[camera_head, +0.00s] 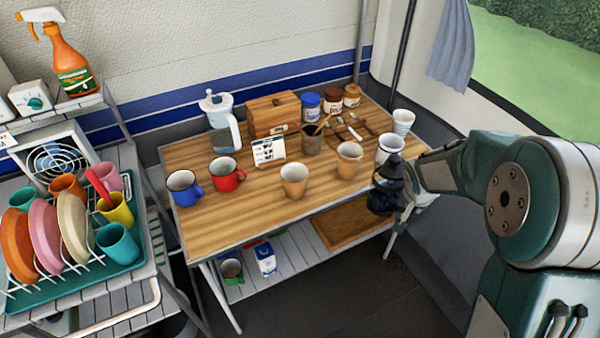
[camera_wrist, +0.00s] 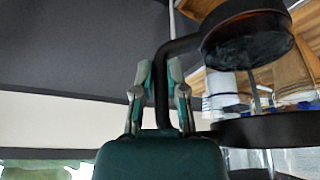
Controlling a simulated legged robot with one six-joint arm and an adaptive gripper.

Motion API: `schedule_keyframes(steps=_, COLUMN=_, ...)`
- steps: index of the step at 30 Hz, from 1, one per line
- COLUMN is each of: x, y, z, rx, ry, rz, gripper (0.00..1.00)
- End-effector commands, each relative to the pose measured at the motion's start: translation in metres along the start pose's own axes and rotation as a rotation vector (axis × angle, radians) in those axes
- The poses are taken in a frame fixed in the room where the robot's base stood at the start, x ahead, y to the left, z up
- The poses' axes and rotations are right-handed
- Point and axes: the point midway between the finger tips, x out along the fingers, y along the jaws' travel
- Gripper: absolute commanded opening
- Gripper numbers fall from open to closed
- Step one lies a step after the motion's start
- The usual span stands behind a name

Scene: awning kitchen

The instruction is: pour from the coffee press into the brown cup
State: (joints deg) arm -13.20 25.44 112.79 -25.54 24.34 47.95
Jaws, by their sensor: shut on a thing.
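The coffee press (camera_head: 385,190), dark with a domed top, hangs at the table's front right edge in the head view and looks roughly upright. My gripper (camera_wrist: 160,95) is shut on its black handle; the press's black lid (camera_wrist: 245,40) and band show to the right of the fingers. In the head view the fingers are mostly hidden behind the press. Two tan-brown cups stand upright on the table, one nearer the front (camera_head: 294,180) and one farther right (camera_head: 349,160), left of the press. A darker brown cup (camera_head: 311,140) holding utensils stands behind. The cups' insides are not clear.
A white mug (camera_head: 389,149) stands just behind the press, with a pale patterned cup (camera_head: 403,122) beyond. Blue (camera_head: 184,188) and red (camera_head: 226,175) mugs, a clear pitcher (camera_head: 222,125), a wooden box (camera_head: 273,114) and several jars occupy the table (camera_head: 250,212). Its front strip is clear.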

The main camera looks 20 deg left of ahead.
Motion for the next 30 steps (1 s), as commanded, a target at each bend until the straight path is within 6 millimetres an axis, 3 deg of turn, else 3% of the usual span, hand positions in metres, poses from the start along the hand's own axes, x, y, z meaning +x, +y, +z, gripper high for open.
schedule_keyframes(steps=1, x=0.004, y=-0.017, z=0.007, rx=-0.014, ry=0.001, rz=-0.006, gripper=0.00)
schedule_keyframes(steps=6, x=0.014, y=-0.062, z=0.030, rx=-0.036, ry=0.007, rz=-0.022, gripper=0.00)
schedule_keyframes(steps=12, x=0.021, y=-0.095, z=0.051, rx=-0.050, ry=0.011, rz=-0.037, gripper=0.00)
schedule_keyframes(steps=18, x=0.023, y=-0.104, z=0.057, rx=-0.054, ry=0.014, rz=-0.039, gripper=0.00)
schedule_keyframes(steps=30, x=0.017, y=-0.098, z=0.058, rx=-0.067, ry=0.019, rz=-0.004, gripper=0.00)
